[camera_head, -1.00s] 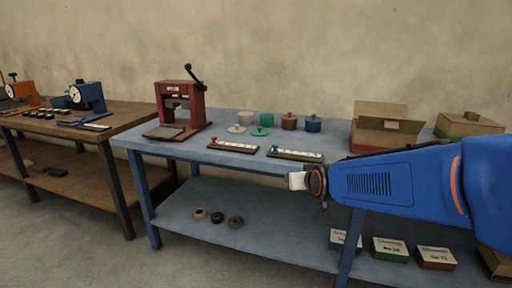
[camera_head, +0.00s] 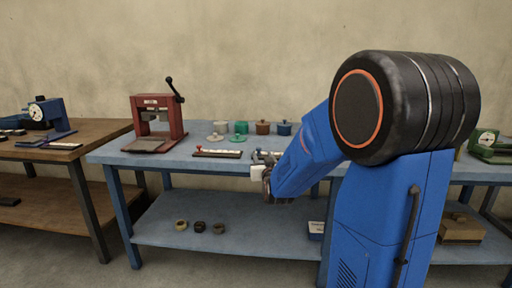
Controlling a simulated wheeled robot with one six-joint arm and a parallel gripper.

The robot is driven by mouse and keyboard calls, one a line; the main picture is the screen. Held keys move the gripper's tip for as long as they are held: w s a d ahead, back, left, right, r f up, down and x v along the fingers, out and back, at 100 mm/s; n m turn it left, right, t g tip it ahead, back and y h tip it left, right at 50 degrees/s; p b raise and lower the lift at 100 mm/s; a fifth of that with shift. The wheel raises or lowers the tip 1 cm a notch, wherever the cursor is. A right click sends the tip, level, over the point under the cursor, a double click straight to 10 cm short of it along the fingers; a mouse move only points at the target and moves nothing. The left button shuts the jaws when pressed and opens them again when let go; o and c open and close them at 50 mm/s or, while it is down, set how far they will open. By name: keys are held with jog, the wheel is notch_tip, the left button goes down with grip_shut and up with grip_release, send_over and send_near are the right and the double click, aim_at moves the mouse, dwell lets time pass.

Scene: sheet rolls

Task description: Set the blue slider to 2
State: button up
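Two slider strips lie near the front edge of the blue table. The left strip (camera_head: 219,154) is dark with a white scale and has a red knob (camera_head: 198,149) at its left end. The right strip (camera_head: 265,155) is mostly hidden by my arm. A small dark bluish knob (camera_head: 257,151) shows at its left end; its scale marks are too small to read. My gripper (camera_head: 257,172) is in front of and just below this strip in the picture. Its pale tip shows, but the finger gap cannot be made out. I cannot tell whether it touches anything.
A red press (camera_head: 157,120) stands on the table's left part. Several lidded pots, including a blue one (camera_head: 284,128), stand behind the strips. Three rings, one of them dark (camera_head: 199,226), lie on the lower shelf. My arm covers the table's right part.

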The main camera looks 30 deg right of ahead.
jog(key=x, duration=1.4)
jog(key=shift+w+d, duration=0.1)
grip_shut()
